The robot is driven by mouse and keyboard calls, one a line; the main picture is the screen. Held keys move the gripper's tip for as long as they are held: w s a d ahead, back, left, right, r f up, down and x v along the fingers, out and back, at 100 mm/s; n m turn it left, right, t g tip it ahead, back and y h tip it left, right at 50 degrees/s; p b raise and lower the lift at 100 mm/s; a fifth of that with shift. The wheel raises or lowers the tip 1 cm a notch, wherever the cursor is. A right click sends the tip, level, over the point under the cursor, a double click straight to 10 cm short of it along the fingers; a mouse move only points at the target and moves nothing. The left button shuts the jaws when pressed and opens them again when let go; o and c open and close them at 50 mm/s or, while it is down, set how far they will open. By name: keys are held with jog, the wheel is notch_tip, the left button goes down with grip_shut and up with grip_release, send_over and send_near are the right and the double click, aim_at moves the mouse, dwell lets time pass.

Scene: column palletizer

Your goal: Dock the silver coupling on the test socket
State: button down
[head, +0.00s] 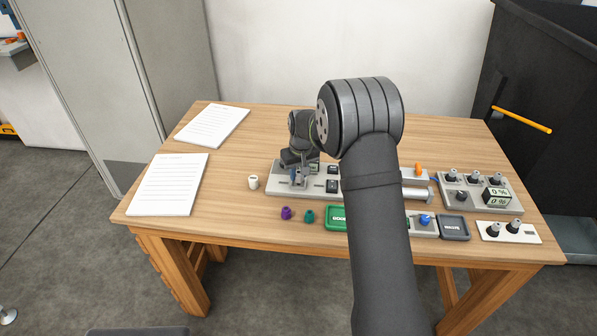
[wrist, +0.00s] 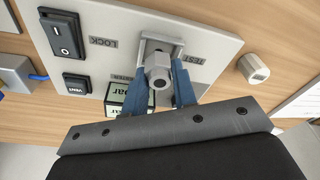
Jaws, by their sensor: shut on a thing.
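The silver coupling (wrist: 157,62) has a hex body and a round end with a dark hole. My gripper (wrist: 160,88) is shut on it, with one blue finger on each side. In the head view my gripper (head: 296,176) is low over the left end of the grey panel, and my wrist hides the coupling. The test socket (wrist: 162,41), a grey bracket beside the TEST label, is directly behind the coupling. The coupling overlaps it in the wrist view; I cannot tell whether they touch or are seated.
The panel (wrist: 108,14) carries a LOCK switch (wrist: 64,34), a VENT switch (wrist: 76,83) and a partly hidden display (wrist: 118,97). A white cap (head: 253,183), purple cap (head: 286,213) and teal cap (head: 309,216) stand nearby. A green tray (head: 335,224) is in front. My arm hides the panel's middle.

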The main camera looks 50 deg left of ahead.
aim_at(301, 177)
jog(key=shift+f, duration=0.6)
jog(key=c, duration=1.5)
grip_release()
jog(key=shift+o, duration=0.2)
notch_tip(301, 177, up, 11)
jog(key=d, duration=0.1)
jog(key=shift+s+d, duration=0.2)
jog(key=shift+d, duration=0.1)
jog(key=shift+f, duration=0.2)
jog(key=f, duration=0.2)
jog(key=a+f, duration=0.1)
jog(key=f, duration=0.5)
jog(key=shift+w+a, duration=0.15)
